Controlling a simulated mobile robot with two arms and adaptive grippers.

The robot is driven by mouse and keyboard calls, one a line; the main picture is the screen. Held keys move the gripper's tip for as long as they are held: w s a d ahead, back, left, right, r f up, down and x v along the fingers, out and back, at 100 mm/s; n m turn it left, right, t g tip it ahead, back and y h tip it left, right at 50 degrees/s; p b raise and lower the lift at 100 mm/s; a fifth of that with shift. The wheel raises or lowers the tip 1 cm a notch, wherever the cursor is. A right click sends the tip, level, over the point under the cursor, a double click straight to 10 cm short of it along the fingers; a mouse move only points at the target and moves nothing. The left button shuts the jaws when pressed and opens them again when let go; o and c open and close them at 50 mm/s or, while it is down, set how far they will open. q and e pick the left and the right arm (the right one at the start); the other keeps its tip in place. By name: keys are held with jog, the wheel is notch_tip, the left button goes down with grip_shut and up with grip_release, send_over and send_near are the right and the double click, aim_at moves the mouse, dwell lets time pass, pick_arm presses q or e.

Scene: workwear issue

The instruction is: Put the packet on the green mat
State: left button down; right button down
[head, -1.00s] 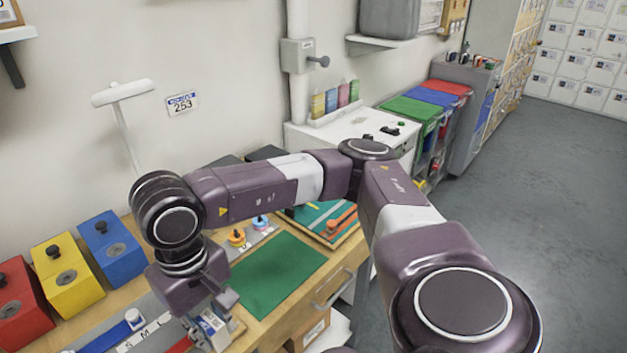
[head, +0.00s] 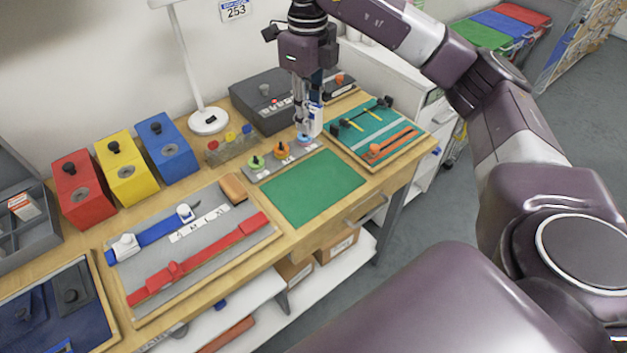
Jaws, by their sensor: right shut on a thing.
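The green mat (head: 312,188) lies flat and bare on the wooden bench, right of centre in the head view. My right gripper (head: 304,128) points down beyond the mat's far edge, near the strip of round coloured knobs. It is shut on a small white and blue packet (head: 317,119), which is partly hidden by the fingers. The packet is off the mat; I cannot tell how high above the bench it is. My left gripper is not in view.
A grey strip with round knobs (head: 281,152) borders the mat's far side. A teal tool board (head: 390,143) is to its right, a grey belt board (head: 200,245) to its left. Red (head: 84,190), yellow (head: 127,168) and blue (head: 166,150) boxes stand farther left.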

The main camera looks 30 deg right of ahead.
jog(key=m, duration=0.1)
jog(key=d+r+m, duration=0.1)
jog(key=shift+w+d+m, duration=0.1)
jog(key=shift+w+m, duration=0.25)
jog(key=shift+m, duration=0.55)
jog(key=f+p, duration=0.1)
jog(key=f, duration=1.4)
jog(key=shift+d+f, duration=0.2)
notch_tip(320, 180, down, 4)
jog(key=shift+f+p, duration=0.1)
jog(key=shift+p, duration=0.45)
jog(key=shift+f, duration=0.15)
